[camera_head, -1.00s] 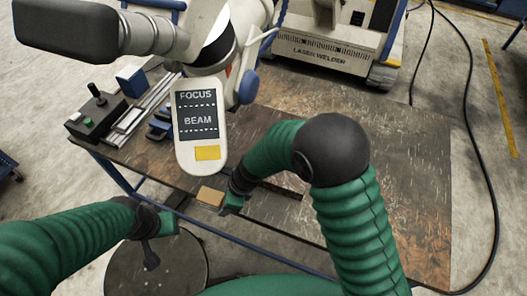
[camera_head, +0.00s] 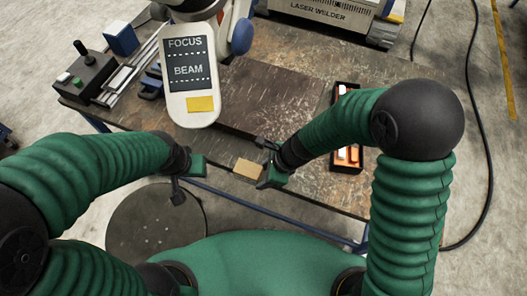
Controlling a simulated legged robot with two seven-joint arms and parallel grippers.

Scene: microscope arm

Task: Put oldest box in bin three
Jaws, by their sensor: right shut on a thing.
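A small tan box (camera_head: 248,169) is at the jaws of my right gripper (camera_head: 265,165), by the near edge of the workbench. The gripper is shut on it. No date or label on the box can be read. My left gripper (camera_head: 190,180) is to the left of the box, over the near edge, with its fingers apart and nothing seen between them. A black tray (camera_head: 335,99) holding orange and white items lies on the bench, partly hidden behind my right forearm. I cannot make out a numbered bin.
The workbench (camera_head: 285,65) has free room in its middle. A white panel marked FOCUS and BEAM (camera_head: 188,75) hangs over its left part. A control box with a joystick (camera_head: 88,75) stands at far left. A round stool (camera_head: 150,225) is below the near edge.

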